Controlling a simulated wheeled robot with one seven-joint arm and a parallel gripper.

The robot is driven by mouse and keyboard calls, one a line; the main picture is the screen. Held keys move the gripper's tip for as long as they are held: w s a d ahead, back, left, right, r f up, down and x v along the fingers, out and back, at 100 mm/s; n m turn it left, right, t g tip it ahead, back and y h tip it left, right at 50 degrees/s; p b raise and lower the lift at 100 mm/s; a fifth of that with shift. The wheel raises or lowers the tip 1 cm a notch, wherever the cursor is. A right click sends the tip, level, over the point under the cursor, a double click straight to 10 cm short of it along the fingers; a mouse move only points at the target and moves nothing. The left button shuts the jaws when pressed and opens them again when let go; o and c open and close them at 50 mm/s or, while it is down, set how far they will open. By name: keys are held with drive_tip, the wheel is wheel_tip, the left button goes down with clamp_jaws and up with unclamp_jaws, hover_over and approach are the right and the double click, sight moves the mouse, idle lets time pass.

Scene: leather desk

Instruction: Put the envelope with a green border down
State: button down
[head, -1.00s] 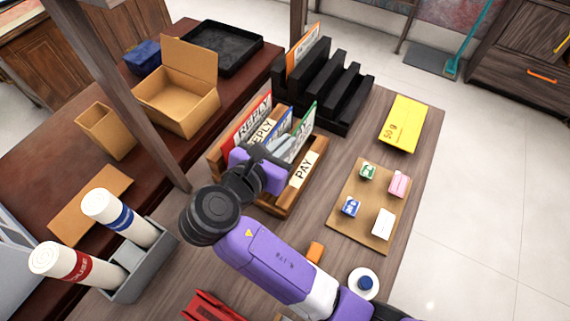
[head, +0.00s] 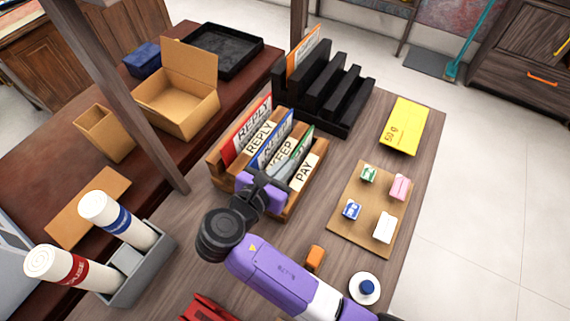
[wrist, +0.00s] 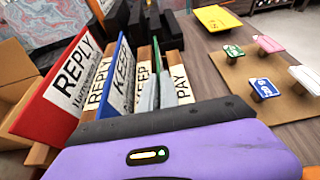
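The envelope with a green border (head: 301,146) stands a little tilted in the wooden sorter (head: 290,208), in the slot between the KEEP board and the PAY board (head: 304,173). Its green edge also shows in the wrist view (wrist: 156,48). The envelope's lower part is hidden by the PAY board.
A red-bordered envelope (head: 240,130) and a blue-bordered envelope (wrist: 122,68) stand in the slots behind. A black rack (head: 345,98) stands beyond the sorter. A board with small stamps (head: 377,205) and a yellow packet (head: 403,127) lie to the right.

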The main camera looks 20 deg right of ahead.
drive_tip(key=c, duration=1.6)
unclamp_jaws()
drive_tip(key=shift+a+r, duration=0.1)
drive_tip(key=shift+r, duration=0.05)
drive_tip(key=v, duration=1.1)
drive_tip(key=shift+s+a, duration=0.3)
